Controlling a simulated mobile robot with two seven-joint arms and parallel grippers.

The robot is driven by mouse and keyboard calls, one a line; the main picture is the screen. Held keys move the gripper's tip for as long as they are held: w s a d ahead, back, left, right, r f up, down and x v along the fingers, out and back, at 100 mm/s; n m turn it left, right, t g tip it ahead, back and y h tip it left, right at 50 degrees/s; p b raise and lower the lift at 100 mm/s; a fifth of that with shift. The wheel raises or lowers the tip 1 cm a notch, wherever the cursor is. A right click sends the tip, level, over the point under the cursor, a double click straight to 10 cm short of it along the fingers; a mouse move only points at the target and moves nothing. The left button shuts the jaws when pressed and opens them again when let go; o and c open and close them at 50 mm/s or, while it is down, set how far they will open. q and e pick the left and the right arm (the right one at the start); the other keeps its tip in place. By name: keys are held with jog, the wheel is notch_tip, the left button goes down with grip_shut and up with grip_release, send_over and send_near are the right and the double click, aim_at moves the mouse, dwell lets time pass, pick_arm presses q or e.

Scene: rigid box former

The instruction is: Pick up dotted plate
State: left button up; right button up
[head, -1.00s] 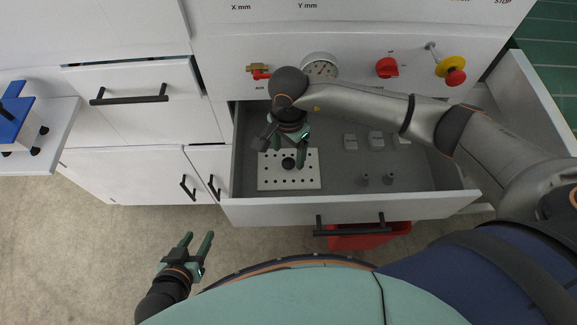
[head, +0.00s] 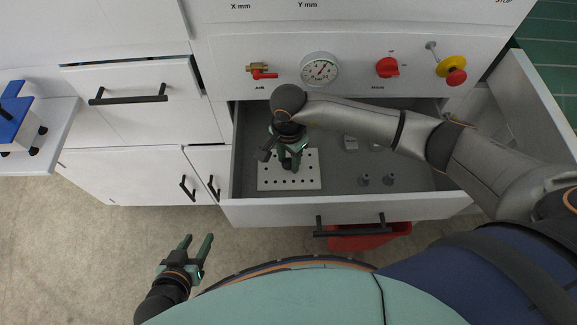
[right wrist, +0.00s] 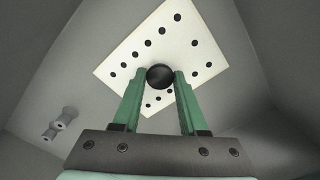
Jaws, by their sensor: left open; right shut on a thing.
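The dotted plate (head: 308,180) is a flat white rectangle with rows of black holes. It lies in the open drawer, toward the left. It also shows in the right wrist view (right wrist: 208,62), with a round black knob (right wrist: 159,76) at its middle. My right gripper (head: 291,163) is over the plate, pointing down. In the right wrist view its green fingers (right wrist: 160,82) stand on both sides of the knob and are shut on it. In the head view the fingers hide the knob. My left gripper (head: 197,248) is open and empty over the floor, in front of the cabinets.
The open drawer (head: 420,207) has grey metal pegs (head: 376,179) and small grey blocks (head: 350,143) to the plate's right. Drawer walls surround the plate. Above are a gauge (head: 320,69) and a red knob (head: 387,67). A red bin (head: 360,238) is below the drawer.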

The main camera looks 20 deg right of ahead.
grip_shut()
jog(key=shift+r, duration=0.1)
